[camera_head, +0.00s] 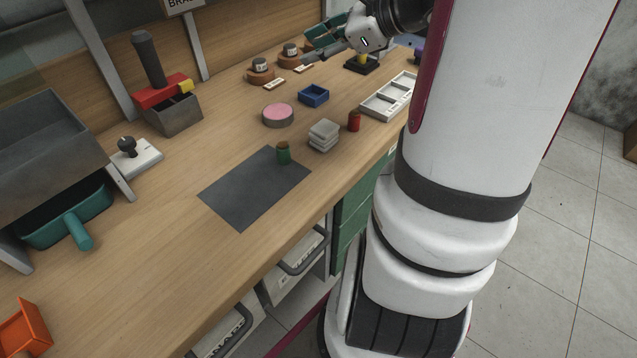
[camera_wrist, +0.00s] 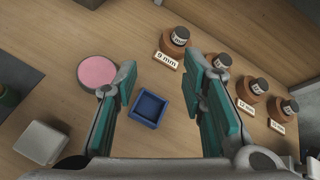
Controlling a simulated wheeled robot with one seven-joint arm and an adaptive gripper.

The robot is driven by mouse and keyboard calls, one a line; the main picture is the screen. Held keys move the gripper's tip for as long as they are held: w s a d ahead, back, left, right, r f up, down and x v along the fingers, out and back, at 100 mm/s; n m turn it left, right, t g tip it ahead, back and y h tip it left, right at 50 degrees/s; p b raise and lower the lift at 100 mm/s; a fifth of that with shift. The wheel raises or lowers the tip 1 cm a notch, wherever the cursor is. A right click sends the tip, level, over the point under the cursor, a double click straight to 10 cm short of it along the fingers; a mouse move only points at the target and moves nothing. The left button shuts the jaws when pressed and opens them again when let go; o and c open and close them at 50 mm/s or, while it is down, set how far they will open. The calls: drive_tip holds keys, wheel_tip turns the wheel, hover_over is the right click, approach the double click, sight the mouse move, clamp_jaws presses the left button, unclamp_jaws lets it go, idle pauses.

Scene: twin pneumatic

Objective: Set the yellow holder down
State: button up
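A small yellow piece (camera_head: 362,59), which may be the yellow holder, shows in the head view at the far end of the bench. It appears to stand on a black base (camera_head: 361,67), and my wrist partly covers it from above. It does not show in the wrist view. My gripper (camera_head: 322,37) is above the far part of the bench, with its teal fingers pointing left. In the wrist view my gripper (camera_wrist: 173,70) has its fingers wide apart with nothing between them. The bench lies some way below them.
A blue tray (camera_head: 313,96) and a pink-topped disc (camera_head: 278,115) lie on the bench. Brown-based weights (camera_head: 261,72) stand along the back. A white compartment tray (camera_head: 389,97), a red cylinder (camera_head: 354,121) and grey blocks (camera_head: 324,135) are near the front edge. The dark mat (camera_head: 246,194) is mostly bare.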

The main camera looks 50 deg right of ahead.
drive_tip(key=s+a+n+g+y, duration=0.1)
drive_tip(key=s+a+n+g, duration=0.2)
drive_tip(key=a+n, duration=0.35)
drive_tip(key=s+a+n+g+y, duration=0.1)
drive_tip(key=s+a+n+g, duration=0.2)
drive_tip(key=a, duration=0.7)
drive_tip(key=s+a+n+g, duration=0.2)
drive_tip(key=s+a+n, duration=0.2)
drive_tip(key=a+n, duration=0.3)
drive_tip(key=s+a+f+n+g+h, duration=0.1)
drive_tip(key=s+n+h, duration=0.4)
drive_tip(key=s+n, duration=0.6)
drive_tip(key=s+f+g, duration=0.1)
drive_tip(key=s, duration=0.2)
drive_tip(key=shift+a+f+n+h, duration=0.15)
drive_tip(key=shift+a+n+h, duration=0.05)
drive_tip(key=shift+n+h, duration=0.2)
drive_tip(key=shift+w, duration=0.1)
wheel_tip(320, 180, up, 18)
drive_tip(key=t+p, duration=0.2)
drive_tip(key=p, duration=1.4)
drive_tip(key=shift+t, duration=0.4)
